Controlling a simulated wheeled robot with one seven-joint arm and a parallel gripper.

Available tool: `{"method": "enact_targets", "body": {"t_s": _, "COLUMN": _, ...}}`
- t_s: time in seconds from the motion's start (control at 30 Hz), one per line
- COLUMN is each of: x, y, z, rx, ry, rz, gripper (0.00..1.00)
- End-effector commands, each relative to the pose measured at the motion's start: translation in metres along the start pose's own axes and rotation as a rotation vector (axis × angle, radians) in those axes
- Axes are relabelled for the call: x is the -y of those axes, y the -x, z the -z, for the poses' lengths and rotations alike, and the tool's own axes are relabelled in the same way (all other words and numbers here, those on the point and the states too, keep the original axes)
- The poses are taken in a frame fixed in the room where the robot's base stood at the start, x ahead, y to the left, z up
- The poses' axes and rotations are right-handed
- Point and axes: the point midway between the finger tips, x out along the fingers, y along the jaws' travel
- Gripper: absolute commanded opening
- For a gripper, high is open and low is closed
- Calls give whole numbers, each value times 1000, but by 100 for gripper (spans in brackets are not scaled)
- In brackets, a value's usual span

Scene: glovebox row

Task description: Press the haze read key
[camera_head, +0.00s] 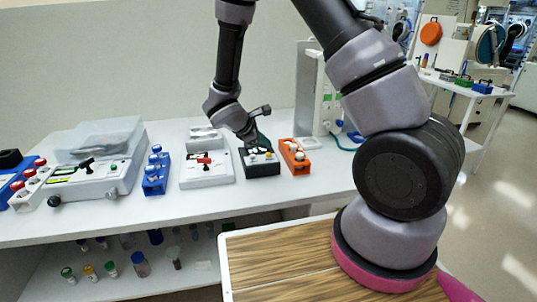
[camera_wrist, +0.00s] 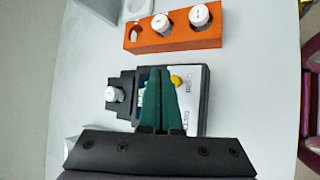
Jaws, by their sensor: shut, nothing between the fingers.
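A small black instrument (camera_head: 260,166) stands on the white bench, with small yellow and pale round parts on its top. In the wrist view its pale panel (camera_wrist: 193,95) shows a yellow round key (camera_wrist: 176,80) and small labels that I cannot read for certain. A white-capped vial (camera_wrist: 112,94) stands in its black holder. My gripper (camera_wrist: 161,72) is shut and empty, its green fingers pointing over the panel just left of the yellow key. The fingers hide part of the panel. I cannot tell whether they touch it. My gripper also shows above the instrument in the head view (camera_head: 261,143).
An orange rack (camera_head: 295,155) with white-capped vials stands close by; it also shows in the wrist view (camera_wrist: 180,40). A white device (camera_head: 206,170) with a red part and a blue vial rack (camera_head: 155,173) stand left. A wood-topped surface (camera_head: 275,262) lies in front.

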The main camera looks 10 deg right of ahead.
Motion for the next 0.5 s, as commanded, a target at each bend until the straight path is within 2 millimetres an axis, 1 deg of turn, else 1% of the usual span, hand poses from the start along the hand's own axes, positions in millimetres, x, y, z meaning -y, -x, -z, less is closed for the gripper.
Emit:
{"method": "enact_targets", "body": {"t_s": 0.3, "x": -17, "y": 23, "z": -17, "rx": -1, "ry": -3, "rz": -2, "gripper": 0}}
{"method": "enact_targets", "body": {"t_s": 0.5, "x": -22, "y": 30, "z": -22, "rx": -1, "ry": -1, "rz": -1, "gripper": 0}}
